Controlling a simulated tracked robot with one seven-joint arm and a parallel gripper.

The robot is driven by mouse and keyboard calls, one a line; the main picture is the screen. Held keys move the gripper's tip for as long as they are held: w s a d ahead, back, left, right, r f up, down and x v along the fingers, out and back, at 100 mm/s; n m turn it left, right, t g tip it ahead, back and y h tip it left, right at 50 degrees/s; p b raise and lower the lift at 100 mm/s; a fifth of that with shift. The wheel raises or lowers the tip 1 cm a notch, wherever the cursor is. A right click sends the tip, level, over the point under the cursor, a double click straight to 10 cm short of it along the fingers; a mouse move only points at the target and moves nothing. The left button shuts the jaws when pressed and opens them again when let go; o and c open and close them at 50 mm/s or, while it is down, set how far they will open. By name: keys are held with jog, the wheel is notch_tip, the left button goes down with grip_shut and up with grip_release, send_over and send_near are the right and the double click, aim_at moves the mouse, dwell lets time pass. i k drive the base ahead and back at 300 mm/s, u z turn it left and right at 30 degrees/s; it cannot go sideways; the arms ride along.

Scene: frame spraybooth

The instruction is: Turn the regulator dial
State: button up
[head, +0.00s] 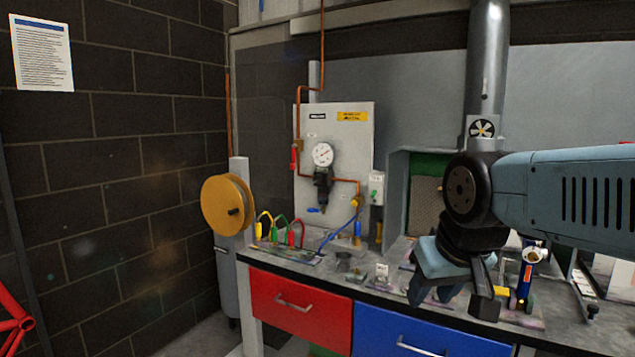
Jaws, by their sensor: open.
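The regulator hangs on a pale upright panel (351,137) at the back of the bench. It has a round white gauge (323,154) with a black body (323,186) below it. Which part of it is the dial that turns is too small to tell. My gripper (452,296) is open and points down over the front of the bench, to the right of the regulator and apart from it. Nothing shows between its fingers. My arm comes in from the right and hides part of the bench behind it.
The grey bench top (262,256) carries coloured hooked tools (275,233) at its left and a blue bottle-like tool (525,278) at its right. A copper pipe and a blue hose (340,231) run near the regulator. A yellow reel (227,205) stands left. Red (285,309) and blue drawers face front.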

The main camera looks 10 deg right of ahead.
aim_at(318, 180)
jog(key=z, duration=0.15)
jog(key=k, duration=0.2)
jog(key=u, duration=0.65)
jog(key=i, duration=1.2)
jog(key=z, duration=0.55)
